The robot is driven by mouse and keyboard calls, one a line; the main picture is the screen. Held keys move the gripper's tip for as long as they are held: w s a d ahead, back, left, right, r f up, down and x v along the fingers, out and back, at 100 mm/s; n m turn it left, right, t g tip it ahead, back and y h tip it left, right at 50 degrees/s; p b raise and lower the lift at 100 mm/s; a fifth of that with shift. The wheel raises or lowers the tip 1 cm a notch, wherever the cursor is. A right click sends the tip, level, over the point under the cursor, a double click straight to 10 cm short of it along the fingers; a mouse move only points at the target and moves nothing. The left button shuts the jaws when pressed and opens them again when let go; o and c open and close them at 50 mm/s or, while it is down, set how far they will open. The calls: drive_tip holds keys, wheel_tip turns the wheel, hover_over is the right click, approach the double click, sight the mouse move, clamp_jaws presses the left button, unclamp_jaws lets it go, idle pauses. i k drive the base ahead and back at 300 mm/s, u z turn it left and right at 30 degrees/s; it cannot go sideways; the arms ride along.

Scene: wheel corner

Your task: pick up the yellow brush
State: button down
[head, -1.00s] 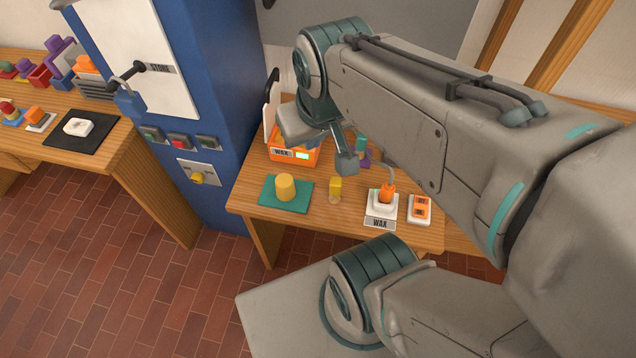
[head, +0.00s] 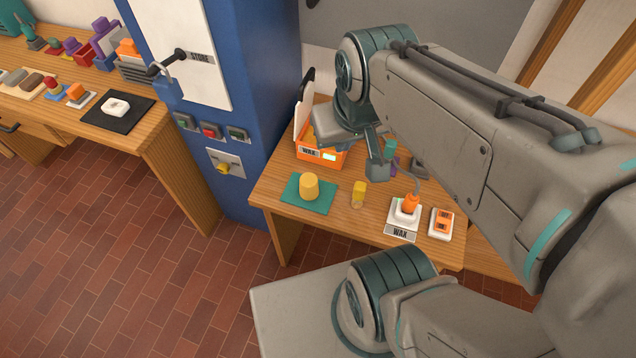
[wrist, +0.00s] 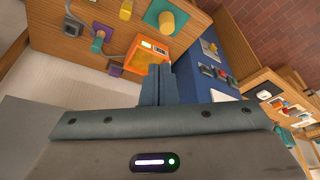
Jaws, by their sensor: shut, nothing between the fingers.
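The yellow brush (head: 358,190) appears as a small yellow block with a tan lower end, on the wooden table (head: 281,212) between a green mat and a white WAX stand. It also seems to show at the top edge of the wrist view (wrist: 126,9). My gripper (head: 378,172) is in the air above the table, behind and slightly right of the brush in the head view, apart from it. In the wrist view its fingers (wrist: 157,84) are together and empty, in front of the orange WAX box (wrist: 144,55).
A yellow cylinder (head: 309,186) stands on the green mat (head: 289,204). The white WAX stand (head: 402,220) holds an orange-handled tool (head: 411,203), beside an orange switch box (head: 441,222). The blue cabinet (head: 262,105) rises left of the table. My arm hides the table's right part.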

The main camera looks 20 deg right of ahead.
sight(359, 189)
drive_tip(key=k, duration=0.5)
drive_tip(key=u, duration=1.35)
drive_tip(key=i, duration=1.25)
drive_tip(key=z, duration=4.2)
